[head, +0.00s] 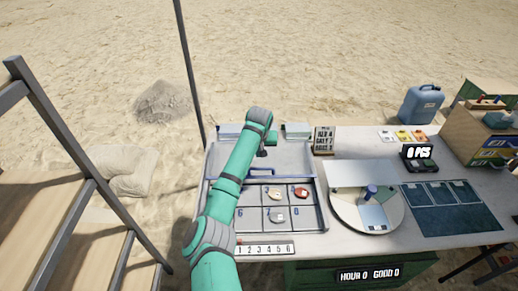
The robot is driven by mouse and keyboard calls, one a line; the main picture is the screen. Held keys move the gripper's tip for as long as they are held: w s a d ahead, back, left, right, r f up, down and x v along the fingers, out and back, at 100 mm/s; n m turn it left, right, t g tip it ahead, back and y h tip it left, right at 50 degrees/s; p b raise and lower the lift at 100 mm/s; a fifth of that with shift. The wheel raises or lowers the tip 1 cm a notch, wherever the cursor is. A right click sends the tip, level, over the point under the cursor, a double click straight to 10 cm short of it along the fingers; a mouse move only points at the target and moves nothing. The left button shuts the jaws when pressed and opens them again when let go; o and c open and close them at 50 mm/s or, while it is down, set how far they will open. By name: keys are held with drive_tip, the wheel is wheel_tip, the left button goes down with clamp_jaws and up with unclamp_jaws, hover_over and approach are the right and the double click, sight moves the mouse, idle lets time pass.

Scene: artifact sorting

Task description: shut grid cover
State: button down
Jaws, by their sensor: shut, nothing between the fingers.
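The grid (284,228) is a grey metal tray with numbered compartments near the table's front left. My gripper (263,153) is above the panel's back half, small in the picture and shut on nothing. I cannot tell whether it touches the panel. My green arm hides the grid's left part.
A numbered strip (266,249) lies in front of the grid. A small sign (324,140) stands behind its right corner. A round turntable (346,212) with an upright white panel is to the right, with a dark blue mat (447,217) beyond. A thin pole (188,70) rises at the back left.

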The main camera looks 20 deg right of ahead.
sight(259, 173)
drive_tip(key=shift+w+f, duration=0.15)
drive_tip(key=shift+f, duration=0.4)
drive_tip(key=shift+s+a+f, duration=0.1)
drive_tip(key=shift+s+a, duration=0.05)
drive_tip(key=shift+s, duration=0.5)
drive_tip(key=shift+s+a+f, duration=0.1)
drive_tip(key=shift+s+a, duration=0.1)
drive_tip(key=shift+s, duration=0.4)
drive_tip(key=shift+s+a+f, duration=0.1)
drive_tip(key=shift+s+a, duration=0.05)
drive_tip(key=shift+s, duration=0.5)
